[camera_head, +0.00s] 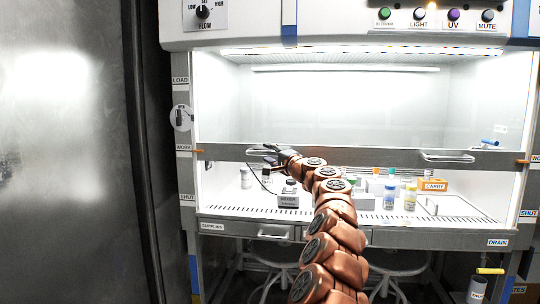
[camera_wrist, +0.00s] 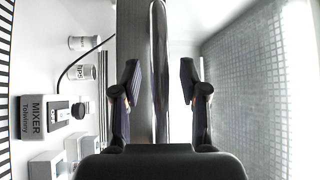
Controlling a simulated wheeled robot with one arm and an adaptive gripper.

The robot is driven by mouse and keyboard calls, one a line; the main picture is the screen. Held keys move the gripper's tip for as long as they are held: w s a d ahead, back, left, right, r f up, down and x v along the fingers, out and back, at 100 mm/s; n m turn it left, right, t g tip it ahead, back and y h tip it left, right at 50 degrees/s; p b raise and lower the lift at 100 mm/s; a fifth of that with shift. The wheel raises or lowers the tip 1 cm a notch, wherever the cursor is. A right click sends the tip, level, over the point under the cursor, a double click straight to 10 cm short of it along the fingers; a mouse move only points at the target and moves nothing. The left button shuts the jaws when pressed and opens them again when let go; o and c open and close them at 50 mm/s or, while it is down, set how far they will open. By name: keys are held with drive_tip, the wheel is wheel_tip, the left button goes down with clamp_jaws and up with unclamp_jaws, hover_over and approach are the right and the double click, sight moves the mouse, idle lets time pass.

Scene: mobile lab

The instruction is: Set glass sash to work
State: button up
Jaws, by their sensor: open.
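The glass sash spans the cabinet front, and its grey bottom rail (camera_head: 360,156) is level with the WORK labels on both side posts. Orange pointers at the rail's ends sit beside those labels. The rail carries a left handle (camera_head: 258,152) and a right handle (camera_head: 447,157). My gripper (camera_head: 272,150) is at the left handle, partly covering it. In the wrist view my gripper (camera_wrist: 160,75) is open, with a shiny bar (camera_wrist: 159,40), apparently the handle, running between its fingers. A grey rail strip lies beside the bar. I cannot tell whether the fingers touch it.
LOAD (camera_head: 180,80), WORK (camera_head: 183,148) and SHUT (camera_head: 187,197) labels mark the left post. Inside stand a mixer (camera_head: 288,198), several bottles and an orange carry rack (camera_head: 433,185). The mixer also shows in the wrist view (camera_wrist: 32,117). A metal door or panel (camera_head: 65,150) fills the left.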

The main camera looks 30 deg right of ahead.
drive_tip(key=shift+s+d+r, duration=0.15)
drive_tip(key=shift+s, duration=0.5)
drive_tip(key=shift+s+f, duration=0.25)
drive_tip(key=shift+s, duration=0.65)
drive_tip(key=shift+s+d+f, duration=0.1)
drive_tip(key=shift+s, duration=0.45)
drive_tip(key=shift+s+f, duration=0.1)
drive_tip(key=shift+s, duration=1)
drive_tip(key=shift+s+d+f, duration=0.1)
drive_tip(key=shift+s+f, duration=0.05)
drive_tip(key=shift+s, duration=0.75)
drive_tip(key=shift+s+f, duration=0.2)
drive_tip(key=shift+s, duration=0.7)
drive_tip(key=shift+s+d+f, duration=0.1)
drive_tip(key=shift+s+f, duration=0.05)
drive_tip(key=shift+s, duration=0.75)
